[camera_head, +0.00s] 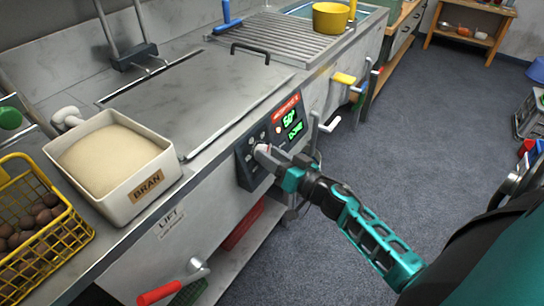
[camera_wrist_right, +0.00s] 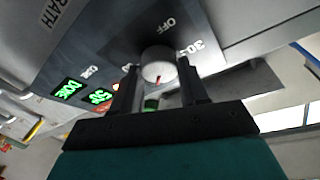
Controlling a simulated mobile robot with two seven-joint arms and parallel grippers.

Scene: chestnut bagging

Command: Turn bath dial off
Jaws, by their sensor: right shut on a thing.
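The bath dial is a pale round knob (camera_wrist_right: 157,62) with a small red mark, on the dark control panel (camera_head: 247,172) at the front of the steel bath unit. The words OFF and 30 are printed around it in the right wrist view; I cannot tell which the mark points at. My right gripper (camera_head: 272,157) reaches the panel from the right, and its fingers (camera_wrist_right: 160,90) are shut on the dial, one on either side. The panel's green displays (camera_head: 292,124) read 50 and DONE. My left gripper is not in view.
A BRAN tub (camera_head: 177,178) and a yellow basket (camera_head: 86,222) of chestnuts stand on the counter at left. A red-handled LIFT lever (camera_head: 158,293) juts out below. Other levers (camera_head: 343,78) stick out farther along. The floor (camera_head: 430,120) at right is mostly clear.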

